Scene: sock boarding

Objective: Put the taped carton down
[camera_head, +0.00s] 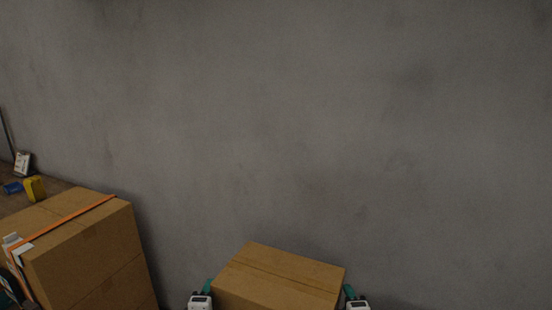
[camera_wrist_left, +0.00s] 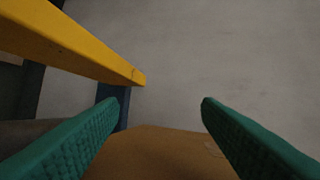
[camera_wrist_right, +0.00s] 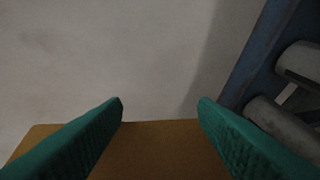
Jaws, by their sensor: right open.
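The brown carton (camera_head: 278,272) with a seam along its top is at the bottom middle of the head view, its lower part cut off. My left gripper (camera_head: 207,287) is at its left side and my right gripper (camera_head: 349,291) at its right side. The carton also shows low in the left wrist view (camera_wrist_left: 160,150) and in the right wrist view (camera_wrist_right: 160,150). In both wrist views the green fingers stand wide apart, with the carton's brown face between and beyond them. Whether the grippers touch the carton is unclear, and what is under it is hidden.
A larger carton (camera_head: 95,255) with an orange strap stands at the left, near a yellow item (camera_head: 34,188) on a brown surface. A yellow beam (camera_wrist_left: 80,45) shows in the left wrist view. A blue frame (camera_wrist_right: 262,50) with grey rollers (camera_wrist_right: 285,125) shows in the right wrist view.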

